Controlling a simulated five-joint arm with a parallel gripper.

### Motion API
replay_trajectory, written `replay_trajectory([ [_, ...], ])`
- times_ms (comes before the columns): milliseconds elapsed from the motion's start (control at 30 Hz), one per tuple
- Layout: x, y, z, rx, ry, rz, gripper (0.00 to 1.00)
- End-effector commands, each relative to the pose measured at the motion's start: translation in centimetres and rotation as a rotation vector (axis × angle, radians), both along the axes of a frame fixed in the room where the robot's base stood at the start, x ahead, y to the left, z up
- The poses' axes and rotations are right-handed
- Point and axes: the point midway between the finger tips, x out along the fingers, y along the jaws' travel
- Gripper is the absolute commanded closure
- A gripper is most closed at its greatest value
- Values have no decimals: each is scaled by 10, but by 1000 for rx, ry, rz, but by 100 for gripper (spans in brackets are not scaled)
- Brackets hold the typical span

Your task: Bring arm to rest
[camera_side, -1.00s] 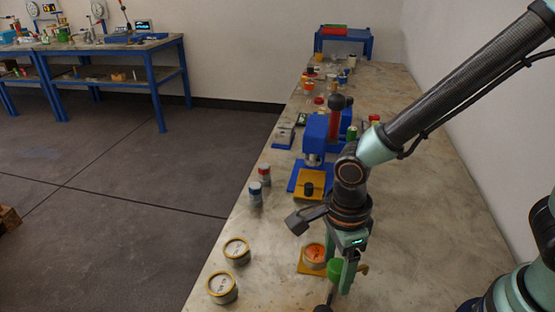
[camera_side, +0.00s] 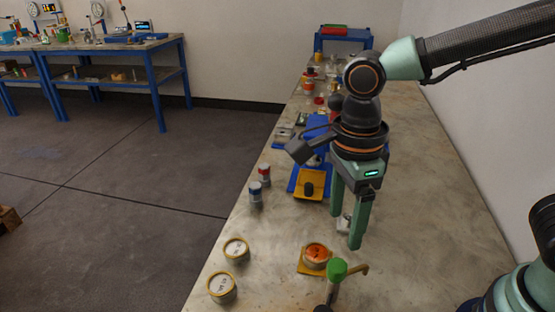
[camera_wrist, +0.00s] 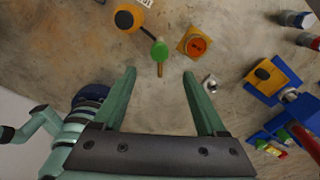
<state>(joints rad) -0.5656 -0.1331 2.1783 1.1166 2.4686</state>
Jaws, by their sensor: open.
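My gripper (camera_side: 346,218) is open and empty, pointing down above the bench in the side view. My arm comes in from the upper right.
Below the gripper stand an orange-topped vessel on a yellow plate (camera_side: 316,255) and a green-knobbed tool (camera_side: 338,270). Two yellow-rimmed vessels, one of them nearer (camera_side: 222,287), stand at the left edge. A blue press (camera_side: 313,160) stands behind the gripper. The bench's right side is clear.

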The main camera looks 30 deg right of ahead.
Motion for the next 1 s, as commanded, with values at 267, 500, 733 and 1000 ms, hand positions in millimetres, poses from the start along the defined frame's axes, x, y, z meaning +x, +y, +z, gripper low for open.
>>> replay_trajectory([
  [267,0,0,2,1,-1,0,26],
  [500,4,-8,6,14,-21,86,26],
  [733,17,-41,20,36,-122,449,26],
  [1000,27,-83,35,-31,-257,937,26],
])
